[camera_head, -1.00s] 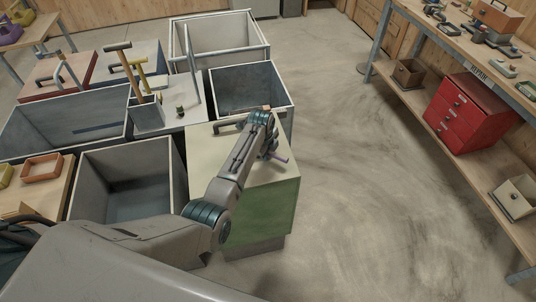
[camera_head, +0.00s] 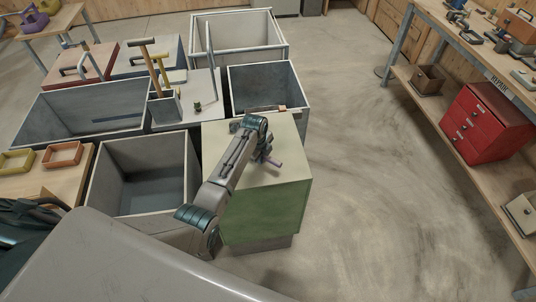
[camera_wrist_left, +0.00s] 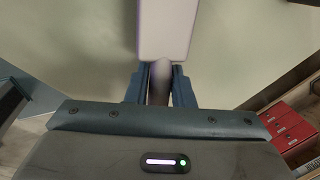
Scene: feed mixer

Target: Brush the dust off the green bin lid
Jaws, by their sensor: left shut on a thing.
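The green bin (camera_head: 265,211) stands at the right end of the group of bins, with its pale green lid (camera_head: 290,163) shut flat on top. My left gripper (camera_head: 266,157) is over the middle of the lid, shut on the handle of a brush (camera_head: 275,163), which shows purple there. In the left wrist view the gripper (camera_wrist_left: 160,88) grips the dark handle, and the brush's pale lavender head (camera_wrist_left: 167,30) lies over the lid (camera_wrist_left: 90,40). The bristles are hidden, so I cannot tell whether they touch the lid. No dust can be made out. My right gripper is out of view.
Open grey bins (camera_head: 140,175) stand to the left, and another (camera_head: 267,85) stands behind the green bin. A caddy (camera_head: 165,108) with upright tools stands on a neighbouring lid. Red drawers (camera_head: 485,122) sit under the right workbench. The floor between is clear.

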